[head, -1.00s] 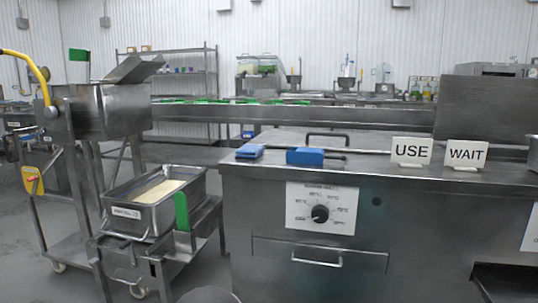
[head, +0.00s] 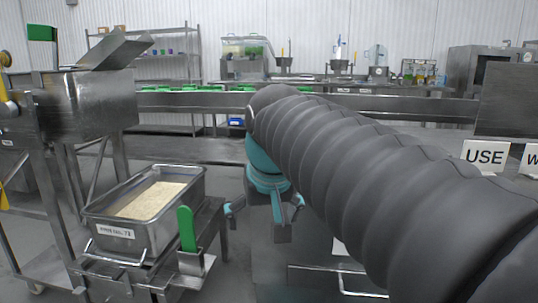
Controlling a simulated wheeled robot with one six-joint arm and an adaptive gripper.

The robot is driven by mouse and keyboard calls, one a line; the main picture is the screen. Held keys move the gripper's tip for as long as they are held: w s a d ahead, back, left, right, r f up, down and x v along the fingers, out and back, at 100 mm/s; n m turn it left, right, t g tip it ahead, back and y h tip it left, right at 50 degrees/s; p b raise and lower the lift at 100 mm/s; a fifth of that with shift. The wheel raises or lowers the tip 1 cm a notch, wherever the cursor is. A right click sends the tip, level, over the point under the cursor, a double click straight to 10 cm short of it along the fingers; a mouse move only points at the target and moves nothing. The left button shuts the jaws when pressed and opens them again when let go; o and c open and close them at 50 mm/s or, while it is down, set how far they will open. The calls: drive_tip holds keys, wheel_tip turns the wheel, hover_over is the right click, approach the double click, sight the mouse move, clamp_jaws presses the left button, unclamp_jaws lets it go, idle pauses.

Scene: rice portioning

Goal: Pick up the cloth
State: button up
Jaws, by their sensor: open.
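My gripper (head: 265,211) hangs in the middle of the head view, pointing down, with its teal body above and its dark fingers spread apart. Nothing shows between the fingers. My thick grey arm covers most of the steel counter and its top. No cloth can be made out now. Two blue items, which may be folded cloths, lay on the counter in the earlier picture; that spot is now behind my arm.
A steel pan of rice (head: 102,214) stands on a cart at the left, with a green-handled tool (head: 187,229) at its corner. A USE sign (head: 485,155) stands at the right. A steel hopper (head: 85,105) is at the upper left.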

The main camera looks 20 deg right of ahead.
drive_tip(key=w+d+r+m+g+h+p, duration=0.1)
drive_tip(key=w+d+r+m, duration=0.1)
drive_tip(key=w+d+r, duration=0.45)
drive_tip(key=w+d+r+m+g+p, duration=0.1)
drive_tip(key=w+d+r+m, duration=0.25)
drive_tip(key=w+r, duration=0.6)
drive_tip(key=shift+n+h, duration=0.3)
drive_tip(key=shift+n, duration=0.15)
drive_tip(key=f, duration=0.1)
drive_tip(key=d+f, duration=0.1)
drive_tip(key=f, duration=0.1)
drive_tip(key=d+f+b, duration=0.1)
drive_tip(key=f, duration=0.1)
drive_tip(key=shift+s+d+f, duration=0.15)
drive_tip(key=shift+f, duration=0.05)
drive_tip(key=shift+t, duration=0.3)
drive_tip(key=shift+a+b+x, duration=0.25)
drive_tip(key=shift+b+x, duration=0.1)
drive_tip(key=shift+x, duration=0.95)
drive_tip(key=shift+a+b+x, duration=0.2)
drive_tip(key=shift+b+x, duration=0.1)
drive_tip(key=shift+x, duration=1)
drive_tip(key=shift+s+f, duration=0.15)
drive_tip(key=shift+f, duration=0.25)
drive_tip(key=c, duration=1.1)
